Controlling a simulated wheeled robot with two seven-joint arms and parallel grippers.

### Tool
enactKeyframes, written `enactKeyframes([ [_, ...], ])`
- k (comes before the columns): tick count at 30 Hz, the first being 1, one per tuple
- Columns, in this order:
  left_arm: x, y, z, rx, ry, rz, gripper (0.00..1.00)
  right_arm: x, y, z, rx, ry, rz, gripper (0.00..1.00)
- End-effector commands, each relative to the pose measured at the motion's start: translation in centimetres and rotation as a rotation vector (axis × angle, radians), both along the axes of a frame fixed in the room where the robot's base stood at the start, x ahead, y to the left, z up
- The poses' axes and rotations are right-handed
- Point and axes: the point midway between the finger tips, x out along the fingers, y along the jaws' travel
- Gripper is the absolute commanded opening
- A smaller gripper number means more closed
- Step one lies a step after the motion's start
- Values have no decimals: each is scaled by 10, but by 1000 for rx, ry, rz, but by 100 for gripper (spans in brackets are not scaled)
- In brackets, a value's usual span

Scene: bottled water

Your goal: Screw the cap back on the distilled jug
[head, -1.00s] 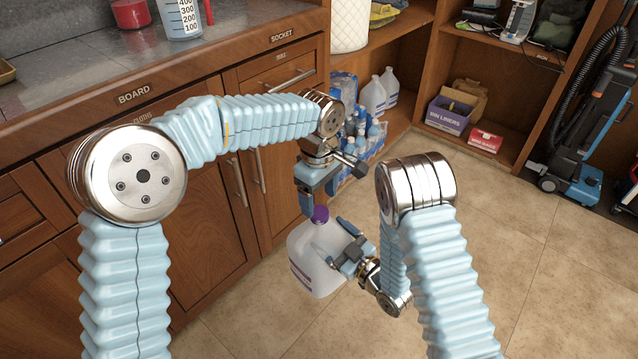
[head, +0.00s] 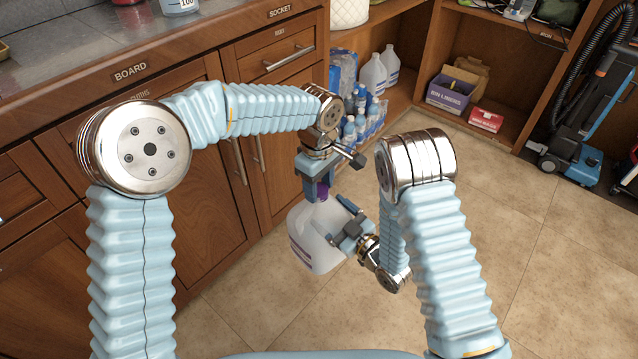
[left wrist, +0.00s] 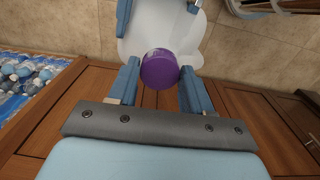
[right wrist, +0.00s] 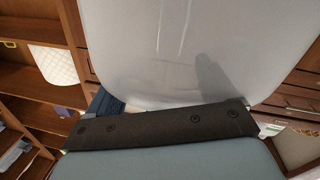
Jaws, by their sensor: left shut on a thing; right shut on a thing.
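The distilled jug (head: 312,240) is a translucent white jug held above the floor, slightly tilted. My left gripper (head: 317,190) is above its top, pointing down, and is shut on the purple cap (head: 323,192). In the left wrist view the cap (left wrist: 160,69) sits between the two fingers, with the white jug (left wrist: 150,30) behind it. The cap is at the jug's mouth; its fit on the neck is hidden. My right gripper (head: 345,222) is shut on the jug at its right side. The jug (right wrist: 165,45) fills much of the right wrist view.
Wooden cabinets (head: 185,180) stand close on the left. Jugs (head: 373,75) and a pack of water bottles (head: 355,125) stand by the shelf. A bin liners box (head: 450,93), a red box (head: 486,120) and a vacuum cleaner (head: 570,158) are farther right. The tiled floor (head: 530,250) is clear.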

Motion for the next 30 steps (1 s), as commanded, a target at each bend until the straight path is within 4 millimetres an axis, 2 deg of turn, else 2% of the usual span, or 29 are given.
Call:
enactKeyframes([
  [8,1,0,1,-2,-2,-8,11,0,1,1,1,-3,3,0],
  [11,1,0,1,-1,-4,-100,11,0,1,1,1,-3,3,0],
  [14,1,0,0,0,-8,-325,11,0,1,1,1,-3,3,0],
  [30,1,0,0,13,-36,-2009,10,-1,2,1,2,-2,5,0],
])
